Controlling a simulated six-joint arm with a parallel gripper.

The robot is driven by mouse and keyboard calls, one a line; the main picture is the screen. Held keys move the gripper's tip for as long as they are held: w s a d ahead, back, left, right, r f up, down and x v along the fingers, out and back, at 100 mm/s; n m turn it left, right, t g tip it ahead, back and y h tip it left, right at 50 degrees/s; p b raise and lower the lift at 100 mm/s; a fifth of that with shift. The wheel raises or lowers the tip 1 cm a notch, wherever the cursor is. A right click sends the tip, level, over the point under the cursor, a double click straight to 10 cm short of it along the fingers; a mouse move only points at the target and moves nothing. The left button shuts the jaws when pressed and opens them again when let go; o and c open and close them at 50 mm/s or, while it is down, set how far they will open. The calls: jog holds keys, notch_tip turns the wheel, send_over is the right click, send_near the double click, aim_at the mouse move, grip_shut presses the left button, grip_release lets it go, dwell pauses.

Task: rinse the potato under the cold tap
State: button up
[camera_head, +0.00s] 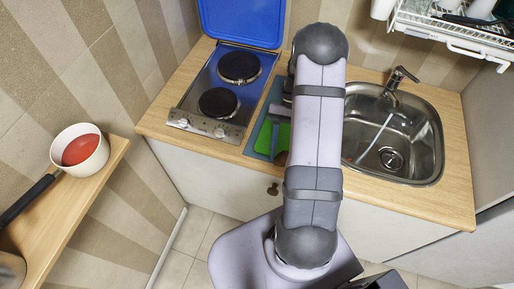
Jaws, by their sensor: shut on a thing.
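The tap (398,76) is at the back of the steel sink (425,165), right of my arm. I cannot make out the potato for sure. A brown thing (281,158) shows partly beside my arm at the front end of the green board (283,136); I cannot tell what it is.
A two-plate hob (212,125) with a raised blue lid (243,20) stands left on the wooden worktop (160,117). A dish rack (460,35) hangs above the sink.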

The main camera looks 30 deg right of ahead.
jog(key=s+d+n+h, duration=0.1)
jog(key=d+n, duration=0.1)
jog(key=d, duration=0.1)
jog(key=s+d+n+g+h+b, duration=0.1)
jog(key=d+n+h, duration=0.1)
jog(key=d+n, duration=0.1)
jog(key=s+d+f+n+h, duration=0.1)
jog(key=s+d+n, duration=0.1)
jog(key=shift+d+g+h, duration=0.3)
jog(key=shift+d, duration=0.1)
jog(key=s+d+n+h+b, duration=0.1)
jog(key=d+n, duration=0.2)
jog(key=s+d+n+t+h+b, duration=0.1)
jog(key=d+n+h, duration=0.1)
jog(key=d, duration=0.2)
jog(key=s+d+n+h+b, duration=0.1)
jog(key=s+d+n+h, duration=0.1)
jog(key=d+n, duration=0.1)
jog(key=shift+d+n+t, duration=0.3)
jog(key=shift+d, duration=0.25)
jog(key=s+d+f+n+t+h+b, duration=0.1)
jog(key=d+f+n+b, duration=0.4)
jog(key=b, duration=0.6)
jog(key=shift+d+f+t+h, duration=0.5)
jog(key=shift+d+f+t, duration=0.45)
jog(key=shift+d, duration=0.7)
jog(key=shift+d, duration=0.1)
